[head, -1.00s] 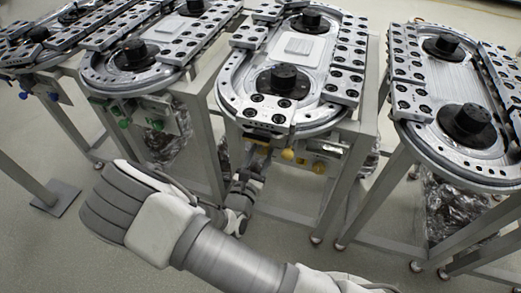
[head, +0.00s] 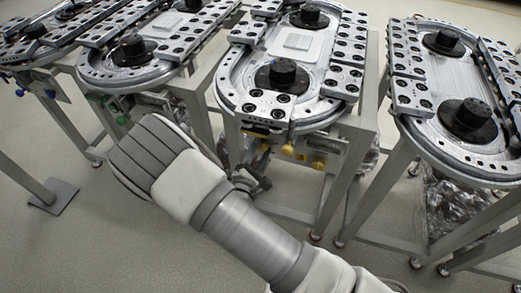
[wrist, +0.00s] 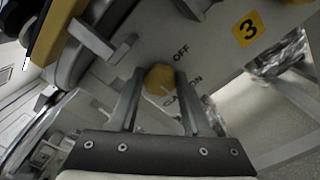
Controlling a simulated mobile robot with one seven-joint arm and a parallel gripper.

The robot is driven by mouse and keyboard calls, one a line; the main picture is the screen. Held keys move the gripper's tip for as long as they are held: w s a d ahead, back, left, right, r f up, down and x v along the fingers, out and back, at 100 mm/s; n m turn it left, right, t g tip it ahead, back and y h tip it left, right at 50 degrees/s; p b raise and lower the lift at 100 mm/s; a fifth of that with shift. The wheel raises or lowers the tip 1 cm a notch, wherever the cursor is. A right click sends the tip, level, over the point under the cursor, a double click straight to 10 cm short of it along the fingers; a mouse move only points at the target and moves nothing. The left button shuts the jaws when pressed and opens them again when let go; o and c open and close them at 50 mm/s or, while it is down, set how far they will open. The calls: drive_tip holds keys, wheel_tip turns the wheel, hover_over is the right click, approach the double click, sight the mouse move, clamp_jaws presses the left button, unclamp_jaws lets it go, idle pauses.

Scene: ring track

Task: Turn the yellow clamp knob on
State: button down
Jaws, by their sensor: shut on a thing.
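In the wrist view the yellow clamp knob (wrist: 158,80) is on a grey panel (wrist: 215,58), between the two fingers of my gripper (wrist: 160,75). The fingers are closed on its sides. The panel carries the word OFF above right of the knob and ON to its lower right; a further word is partly covered by the knob and a finger. Which way the knob points cannot be told. In the head view my gripper (head: 252,180) is below the front of the middle ring track (head: 225,90), partly hidden by my arm. Yellow knobs (head: 287,149) show beside it.
A grey bracket (wrist: 92,40) stands out close to the left finger. Other ring tracks stand left and right (head: 455,150). Their legs flank my arm. Open floor (head: 110,240) lies in front.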

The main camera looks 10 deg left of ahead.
drive_tip(key=shift+r, duration=0.1)
idle(0.5)
drive_tip(key=shift+c, duration=1.7)
unclamp_jaws()
drive_tip(key=s+a, duration=0.1)
drive_tip(key=s, duration=1.6)
drive_tip(key=shift+s+a+p, duration=0.15)
drive_tip(key=shift+a+p, duration=0.05)
drive_tip(key=shift+p, duration=0.2)
